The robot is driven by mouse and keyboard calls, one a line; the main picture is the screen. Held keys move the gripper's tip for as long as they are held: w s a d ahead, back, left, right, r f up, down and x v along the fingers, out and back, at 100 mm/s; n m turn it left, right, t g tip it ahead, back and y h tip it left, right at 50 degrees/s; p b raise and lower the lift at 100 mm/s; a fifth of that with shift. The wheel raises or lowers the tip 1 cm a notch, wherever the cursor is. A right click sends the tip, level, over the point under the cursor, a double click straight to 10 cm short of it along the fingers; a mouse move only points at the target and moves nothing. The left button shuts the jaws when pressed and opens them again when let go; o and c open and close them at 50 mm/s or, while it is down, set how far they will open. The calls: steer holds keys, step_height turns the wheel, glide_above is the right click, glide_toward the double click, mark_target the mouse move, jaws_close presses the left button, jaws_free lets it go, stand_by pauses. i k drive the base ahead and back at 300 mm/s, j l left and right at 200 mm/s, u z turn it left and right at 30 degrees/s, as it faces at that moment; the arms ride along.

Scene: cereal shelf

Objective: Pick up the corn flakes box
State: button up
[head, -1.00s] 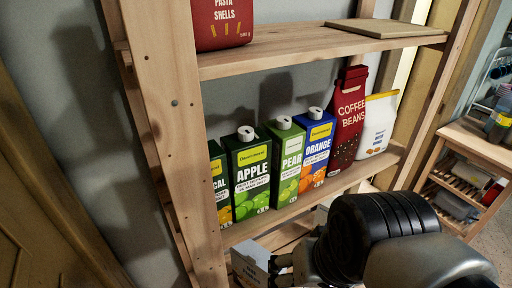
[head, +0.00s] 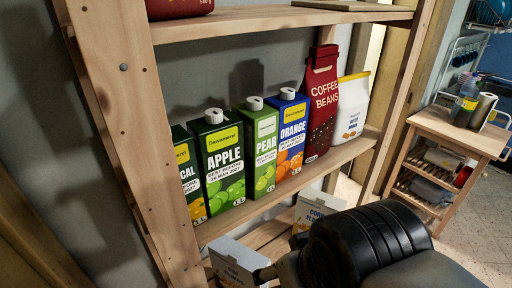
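The corn flakes box (head: 316,205) is a pale box with orange and dark lettering on the lower shelf level, just behind my arm. Its top and upper front show; my arm hides the lower part. My gripper (head: 264,275) shows only as a small dark part at the bottom edge, left of my black and grey arm. It is in front of the right edge of another pale box (head: 233,262) with blue lettering. Most of the gripper is hidden or out of frame, so I cannot tell its opening or whether it touches that box.
The wooden shelf's middle board (head: 240,214) holds several drink cartons, a red coffee beans bag (head: 321,105) and a white bag (head: 352,108). A thick wooden post (head: 128,110) stands at the left. A wooden cart (head: 452,131) with bottles stands at the right.

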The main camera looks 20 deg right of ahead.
mark_target(307, 211)
steer(key=i+l+z, duration=0.15)
steer(key=z, duration=0.7)
steer(key=l+u, duration=0.5)
steer(key=l, duration=0.15)
steer(key=l+u, duration=0.45)
steer(key=l, duration=0.25)
steer(key=k+l+u, duration=0.2)
steer(key=l+u, duration=0.3)
steer(key=l, duration=0.15)
